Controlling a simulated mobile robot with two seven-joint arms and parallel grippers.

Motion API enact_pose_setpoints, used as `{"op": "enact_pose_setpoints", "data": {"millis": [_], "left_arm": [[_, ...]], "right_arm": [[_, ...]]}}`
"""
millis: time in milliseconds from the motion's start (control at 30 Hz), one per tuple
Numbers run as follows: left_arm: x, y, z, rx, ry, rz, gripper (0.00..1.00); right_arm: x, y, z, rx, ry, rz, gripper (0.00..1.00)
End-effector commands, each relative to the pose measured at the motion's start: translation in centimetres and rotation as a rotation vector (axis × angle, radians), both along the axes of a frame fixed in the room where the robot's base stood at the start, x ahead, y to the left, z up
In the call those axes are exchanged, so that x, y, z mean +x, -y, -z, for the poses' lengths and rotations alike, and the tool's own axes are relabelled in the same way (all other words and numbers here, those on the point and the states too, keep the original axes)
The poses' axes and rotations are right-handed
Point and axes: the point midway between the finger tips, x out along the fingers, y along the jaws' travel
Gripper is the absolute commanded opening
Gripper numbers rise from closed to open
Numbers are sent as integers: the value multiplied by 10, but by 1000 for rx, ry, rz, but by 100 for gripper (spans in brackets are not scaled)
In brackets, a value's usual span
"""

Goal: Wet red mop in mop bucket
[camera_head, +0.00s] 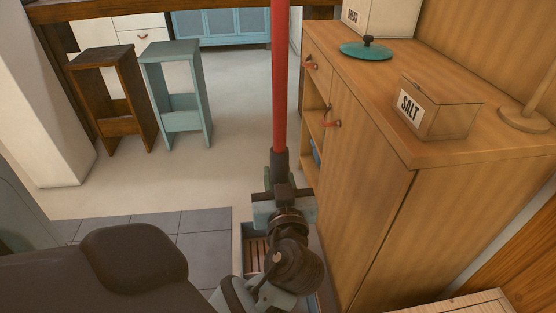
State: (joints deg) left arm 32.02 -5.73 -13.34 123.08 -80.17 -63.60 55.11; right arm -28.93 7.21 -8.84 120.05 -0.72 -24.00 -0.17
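The red mop's handle (280,80) stands nearly upright in the middle of the view, running out at the top. My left gripper (281,178) is shut around the handle's dark lower part. The mop's head is hidden behind my gripper and wrist. Below, a blue-grey container with a brown slatted inside, which looks like the mop bucket (255,252), stands on the floor beside the cabinet. My wrist covers much of it. I cannot tell whether the mop head is in it. My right gripper is not in view.
A wooden cabinet (375,190) stands close on the right, with a salt box (436,106), a bread box (385,17) and a teal lid (367,50) on top. A brown stool (113,100) and a blue stool (177,98) stand at the back left. The middle floor is clear.

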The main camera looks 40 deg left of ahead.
Motion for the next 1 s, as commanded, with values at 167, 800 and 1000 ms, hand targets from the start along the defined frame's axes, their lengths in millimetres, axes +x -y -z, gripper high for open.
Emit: {"op": "enact_pose_setpoints", "data": {"millis": [167,800,1000], "left_arm": [[0,0,-1,-7,-11,-1,0],[0,0,-17,1,1,0,0],[0,0,-18,1,2,0,0]], "right_arm": [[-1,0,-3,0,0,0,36],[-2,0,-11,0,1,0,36],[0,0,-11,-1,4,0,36]]}}
